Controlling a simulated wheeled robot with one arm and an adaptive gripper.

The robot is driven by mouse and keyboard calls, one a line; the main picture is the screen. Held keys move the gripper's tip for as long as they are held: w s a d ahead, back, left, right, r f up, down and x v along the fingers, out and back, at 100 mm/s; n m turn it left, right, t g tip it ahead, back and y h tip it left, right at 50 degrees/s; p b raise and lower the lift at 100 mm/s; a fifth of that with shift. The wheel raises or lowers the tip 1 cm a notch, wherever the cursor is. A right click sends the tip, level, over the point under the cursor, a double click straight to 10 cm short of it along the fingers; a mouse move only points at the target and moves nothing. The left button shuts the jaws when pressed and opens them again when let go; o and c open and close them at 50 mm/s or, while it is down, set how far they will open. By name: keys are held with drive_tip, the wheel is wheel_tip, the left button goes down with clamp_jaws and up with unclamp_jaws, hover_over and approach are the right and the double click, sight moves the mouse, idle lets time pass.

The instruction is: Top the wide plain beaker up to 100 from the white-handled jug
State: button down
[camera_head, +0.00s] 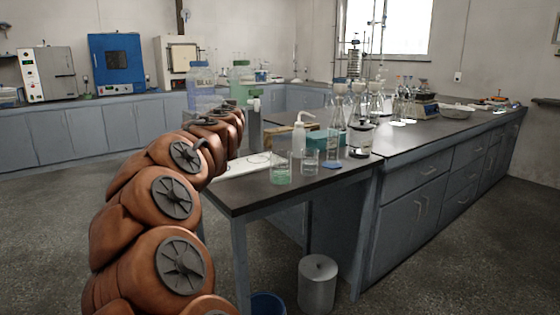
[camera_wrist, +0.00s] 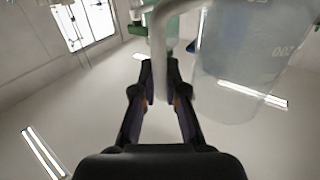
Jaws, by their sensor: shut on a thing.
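In the wrist view my gripper (camera_wrist: 160,85) is shut on the white handle (camera_wrist: 159,45) of a clear, pale jug (camera_wrist: 235,85). The jug fills the upper right of that view, and part of a mark reads like 200. A clear beaker with pale green liquid (camera_head: 281,170) stands near the front of the bench. A smaller clear beaker (camera_head: 308,167) is to its right. I cannot read their scales or tell for certain which is the wide plain one.
A white wash bottle (camera_head: 299,138), a tall clear cylinder (camera_head: 333,140) and a dark-banded jar (camera_head: 361,140) stand close behind and right of the beakers. Large blue (camera_head: 201,78) and green (camera_head: 241,72) containers are behind my arm. The bench front edge (camera_head: 300,190) is clear.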

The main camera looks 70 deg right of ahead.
drive_tip(key=s+a+f+m+g+h+b, duration=0.1)
drive_tip(key=s+m+g+b, duration=0.2)
drive_tip(key=s+g+b, duration=0.5)
drive_tip(key=s+a+f+m+g+b, duration=0.2)
drive_tip(key=s+m+b, duration=0.25)
drive_tip(key=s, duration=0.65)
drive_tip(key=s+f+m+g+y+b, duration=0.1)
drive_tip(key=s+f+g+b, duration=0.4)
drive_tip(key=f, duration=0.5)
drive_tip(key=shift+s+a+f+m, duration=0.15)
drive_tip(key=shift+s+f+m, duration=0.05)
drive_tip(key=shift+s+m, duration=0.65)
drive_tip(key=shift+s, duration=0.1)
